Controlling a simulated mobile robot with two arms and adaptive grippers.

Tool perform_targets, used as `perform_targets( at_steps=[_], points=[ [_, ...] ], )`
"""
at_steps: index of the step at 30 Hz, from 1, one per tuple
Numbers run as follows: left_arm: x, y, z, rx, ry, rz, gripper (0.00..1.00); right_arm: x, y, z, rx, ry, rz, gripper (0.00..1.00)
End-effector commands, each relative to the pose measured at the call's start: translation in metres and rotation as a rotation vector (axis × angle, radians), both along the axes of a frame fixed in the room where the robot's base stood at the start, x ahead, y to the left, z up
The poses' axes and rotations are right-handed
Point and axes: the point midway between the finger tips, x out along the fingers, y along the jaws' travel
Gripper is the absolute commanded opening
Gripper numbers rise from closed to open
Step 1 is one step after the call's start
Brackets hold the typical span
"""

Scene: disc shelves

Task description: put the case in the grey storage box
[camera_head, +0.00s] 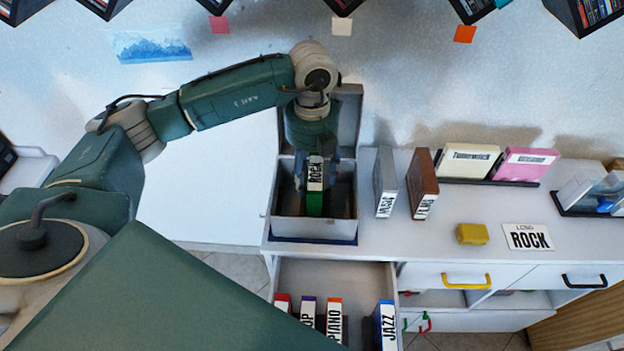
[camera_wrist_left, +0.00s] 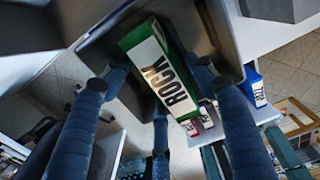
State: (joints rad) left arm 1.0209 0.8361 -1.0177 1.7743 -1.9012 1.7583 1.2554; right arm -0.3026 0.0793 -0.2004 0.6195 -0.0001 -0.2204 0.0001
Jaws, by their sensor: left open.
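The case, green with a white ROCK label (camera_head: 315,174), stands upright inside the grey storage box (camera_head: 301,227), near its middle. It also shows large in the left wrist view (camera_wrist_left: 160,72). The box has its lid raised at the back. My left gripper (camera_head: 316,168) reaches down into the box from above, with its blue fingers on either side of the case. The fingers are open, and the left wrist view shows them apart around it (camera_wrist_left: 160,80). The case's lower end and its contact with the box floor are partly hidden. My right gripper is out of view.
A grey case (camera_head: 385,183) and a brown case (camera_head: 423,184) stand right of the box. An open drawer (camera_head: 335,272) below holds several labelled cases. A yellow block (camera_head: 472,234) and a ROCK card (camera_head: 527,237) lie on the white top, which is partly clear.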

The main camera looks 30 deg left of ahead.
Motion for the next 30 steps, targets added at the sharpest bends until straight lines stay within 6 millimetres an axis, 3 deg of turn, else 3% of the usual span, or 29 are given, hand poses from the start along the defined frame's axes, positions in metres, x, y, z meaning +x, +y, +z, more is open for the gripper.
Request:
perform_targets(
  at_steps=[9, 15, 30],
  points=[
    [0.002, 0.0, 0.067, -0.001, -0.007, 0.0, 0.57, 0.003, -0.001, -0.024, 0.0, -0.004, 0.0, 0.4],
    [0.001, 0.0, 0.093, 0.0, -0.003, 0.0, 0.57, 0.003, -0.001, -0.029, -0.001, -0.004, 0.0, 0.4],
    [0.0, 0.0, 0.1, -0.001, 0.0, 0.0, 0.57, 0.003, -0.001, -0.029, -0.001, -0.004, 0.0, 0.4]
  ],
)
